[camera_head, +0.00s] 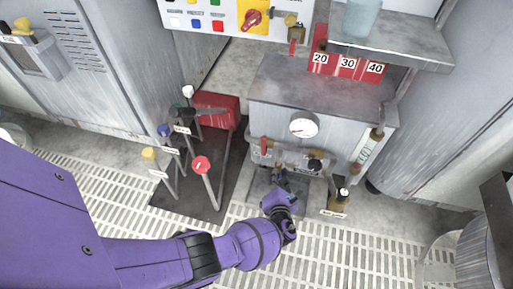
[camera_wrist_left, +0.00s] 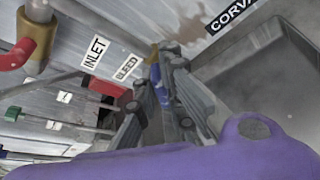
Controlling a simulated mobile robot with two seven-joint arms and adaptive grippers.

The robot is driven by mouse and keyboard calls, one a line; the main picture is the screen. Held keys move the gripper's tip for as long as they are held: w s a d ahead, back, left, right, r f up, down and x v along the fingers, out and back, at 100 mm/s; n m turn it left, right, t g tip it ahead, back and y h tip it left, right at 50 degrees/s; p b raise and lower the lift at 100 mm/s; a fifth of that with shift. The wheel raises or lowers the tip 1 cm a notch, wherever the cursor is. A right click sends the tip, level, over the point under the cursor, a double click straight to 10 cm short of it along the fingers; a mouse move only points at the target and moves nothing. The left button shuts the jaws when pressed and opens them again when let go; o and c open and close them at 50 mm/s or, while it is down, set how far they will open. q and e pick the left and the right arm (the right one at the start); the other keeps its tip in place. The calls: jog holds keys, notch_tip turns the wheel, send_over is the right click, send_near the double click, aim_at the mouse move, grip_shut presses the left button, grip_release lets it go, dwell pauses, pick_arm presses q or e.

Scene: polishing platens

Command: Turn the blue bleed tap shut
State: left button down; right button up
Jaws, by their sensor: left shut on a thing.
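The blue bleed tap (camera_wrist_left: 161,88) shows in the left wrist view as a narrow blue handle below a brass fitting (camera_wrist_left: 153,55), beside the BLEED label (camera_wrist_left: 125,67). My left gripper (camera_wrist_left: 163,98) is shut on the blue handle, with a dark finger on each side of it. In the head view my left gripper (camera_head: 279,180) reaches in low at the front of the grey cabinet, below the gauge. There the gripper hides the tap, and I cannot make out its handle. My right gripper is in neither view.
A red-handled tap (camera_wrist_left: 20,52) sits near the INLET label (camera_wrist_left: 95,52). A white gauge (camera_head: 303,125) is above my gripper. Left stand levers with a red knob (camera_head: 200,165) and a yellow knob (camera_head: 149,153).

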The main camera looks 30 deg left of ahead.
pick_arm(q)
jog(key=m+y+b, duration=0.2)
jog(key=m, duration=0.1)
jog(key=shift+d+f, duration=0.15)
jog(key=shift+f, duration=0.2)
jog(key=m+y+b, duration=0.1)
jog(key=m+b, duration=0.1)
jog(key=shift+m+t+b, duration=0.4)
jog(key=shift+m+y+b, duration=0.4)
jog(key=shift+m+b, duration=0.1)
jog(key=shift+b, duration=0.15)
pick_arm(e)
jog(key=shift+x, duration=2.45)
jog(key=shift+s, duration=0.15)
pick_arm(q)
jog(key=c, duration=1.8)
grip_release()
jog(key=shift+c, duration=0.2)
jog(key=shift+t, duration=0.3)
jog(key=v, duration=0.7)
jog(key=shift+s, duration=0.25)
